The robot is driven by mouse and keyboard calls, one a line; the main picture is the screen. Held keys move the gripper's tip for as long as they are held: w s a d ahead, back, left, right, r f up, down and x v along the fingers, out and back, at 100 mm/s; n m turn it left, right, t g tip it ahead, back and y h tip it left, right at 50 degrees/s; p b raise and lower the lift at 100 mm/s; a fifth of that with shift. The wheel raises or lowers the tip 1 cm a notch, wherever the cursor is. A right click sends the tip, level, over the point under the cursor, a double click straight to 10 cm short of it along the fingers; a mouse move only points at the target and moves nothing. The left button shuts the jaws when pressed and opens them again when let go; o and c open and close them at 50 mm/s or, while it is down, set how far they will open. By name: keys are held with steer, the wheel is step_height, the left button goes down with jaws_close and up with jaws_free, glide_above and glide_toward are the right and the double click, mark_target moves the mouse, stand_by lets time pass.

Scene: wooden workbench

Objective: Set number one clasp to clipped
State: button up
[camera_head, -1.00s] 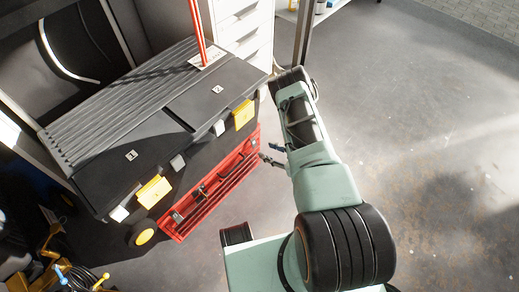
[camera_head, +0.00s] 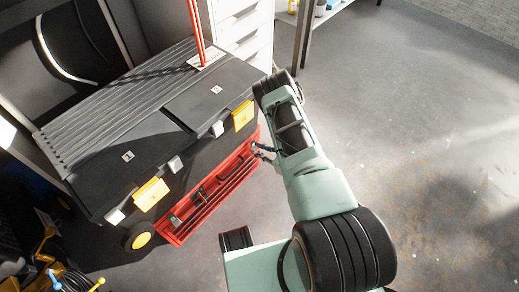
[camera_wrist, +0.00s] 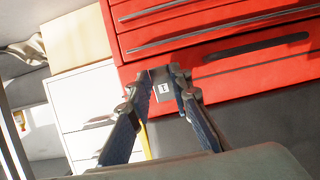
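A black toolbox (camera_head: 95,190) with a ribbed lid stands at left in the head view. A label that looks like 1 (camera_head: 128,156) is on its nearer lid section, and another label (camera_head: 216,89) is on the farther one. The nearer yellow clasp (camera_head: 151,194) juts from the front edge below label 1; I cannot tell whether it is clipped. A second yellow clasp (camera_head: 243,115) is at the farther end. My gripper (camera_head: 258,150) is beside the toolbox front, below the farther clasp. In the wrist view its fingers (camera_wrist: 162,75) are apart and empty.
White drawers (camera_head: 240,30) stand behind. The wrist view shows red drawers (camera_wrist: 220,35) with a label 1 (camera_wrist: 162,88). The floor (camera_head: 430,120) at right is clear.

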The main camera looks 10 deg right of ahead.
steer(key=shift+w+f+t+y+b, duration=0.1)
steer(key=shift+f+t+y+b, duration=0.4)
steer(key=shift+b, duration=0.4)
jaws_close()
steer(key=shift+w+a+f+t+y, duration=0.2)
steer(key=shift+t+y, duration=0.3)
steer(key=shift+t, duration=0.4)
steer(key=o, duration=0.9)
jaws_free()
steer(key=shift+r, duration=0.1)
steer(key=v, duration=0.7)
steer(key=shift+s+d, duration=0.1)
steer(key=shift+s, duration=0.15)
